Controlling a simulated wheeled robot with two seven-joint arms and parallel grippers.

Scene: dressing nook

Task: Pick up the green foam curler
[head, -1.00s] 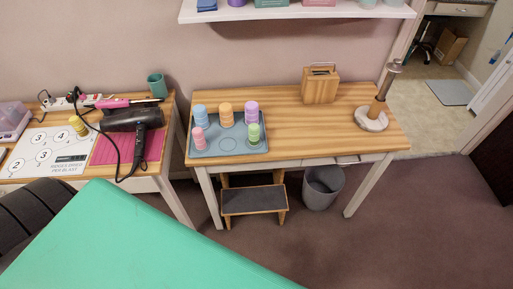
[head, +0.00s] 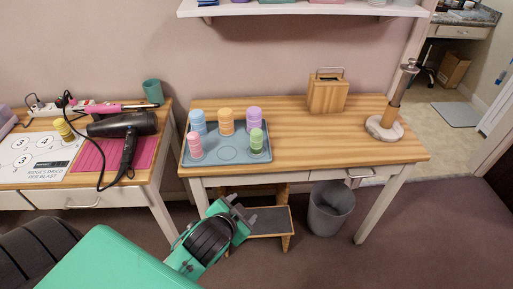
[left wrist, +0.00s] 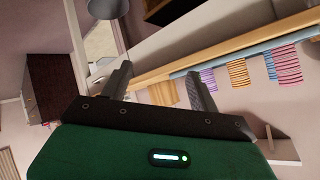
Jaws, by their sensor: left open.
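The green foam curler (head: 256,141) stands upright at the right front of a blue-grey tray (head: 228,157) on the middle table. Pink (head: 195,146), blue (head: 198,122), orange (head: 226,121) and purple (head: 254,118) curlers stand on the same tray. My left gripper (head: 243,208) is open and empty, in front of the table and nearer to me than the tray, apart from the green curler. Its spread fingers (left wrist: 160,72) show in the left wrist view with nothing between them. I cannot make out the green curler there. My right gripper is out of view.
A wooden box (head: 327,96) and a stand with a pale round base (head: 384,129) are on the table's right side. A hair dryer (head: 122,125) lies on the left table. A step stool (head: 270,222) and a grey bin (head: 329,208) stand below. A shelf (head: 300,9) hangs above.

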